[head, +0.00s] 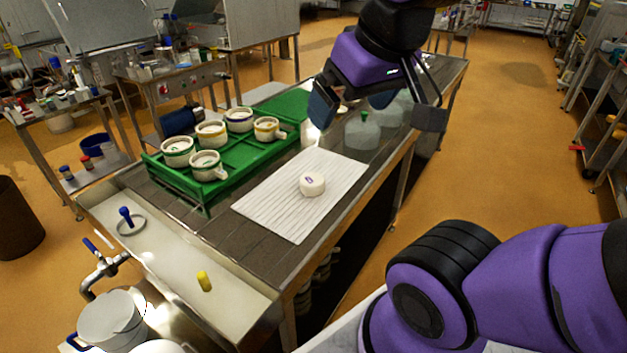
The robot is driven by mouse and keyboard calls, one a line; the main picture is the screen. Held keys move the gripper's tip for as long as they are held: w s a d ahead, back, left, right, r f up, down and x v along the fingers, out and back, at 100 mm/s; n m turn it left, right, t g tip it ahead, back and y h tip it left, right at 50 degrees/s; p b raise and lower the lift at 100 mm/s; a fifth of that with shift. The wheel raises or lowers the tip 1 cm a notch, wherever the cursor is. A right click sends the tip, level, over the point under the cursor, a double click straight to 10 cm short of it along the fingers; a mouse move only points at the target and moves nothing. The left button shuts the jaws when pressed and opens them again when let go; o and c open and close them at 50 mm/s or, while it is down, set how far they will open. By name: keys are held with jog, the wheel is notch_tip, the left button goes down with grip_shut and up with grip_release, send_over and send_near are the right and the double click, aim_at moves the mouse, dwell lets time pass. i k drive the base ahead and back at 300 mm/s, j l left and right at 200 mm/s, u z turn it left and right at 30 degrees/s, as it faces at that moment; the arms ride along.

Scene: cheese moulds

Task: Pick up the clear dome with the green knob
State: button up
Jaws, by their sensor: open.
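The clear dome with the green knob (361,135) stands upright on the far right part of the workbench, just beyond the white ribbed mat. Its small green knob is on top. My gripper (375,118) is open and empty, with its two dark fingers spread wide. In the picture one finger lies left of the green-knobbed dome and the other to its right. I cannot tell how high the fingers are above the dome. Other clear domes (392,113) stand behind it, partly hidden by my gripper, and their knobs do not show.
A white cheese (312,184) lies on the ribbed mat (283,217). A green tray (230,182) holds several round moulds. On the near steel surface are a blue-knobbed clear piece (126,216) and a yellow piece (204,281). A tap (102,270) stands at lower left.

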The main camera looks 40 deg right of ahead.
aim_at(362, 132)
jog(key=i+l, duration=0.1)
jog(key=l, duration=0.4)
jog(key=i+l, duration=0.15)
jog(key=l, duration=0.35)
jog(key=i+l, duration=0.1)
jog(key=l, duration=0.45)
jog(key=i+l, duration=0.15)
jog(key=l, duration=0.35)
jog(key=i+l+u, duration=0.1)
jog(key=l, duration=0.4)
jog(key=i+l, duration=0.1)
jog(key=l, duration=0.4)
jog(key=i+l, duration=0.1)
jog(key=l, duration=0.45)
jog(key=i+l, duration=0.1)
jog(key=l, duration=0.4)
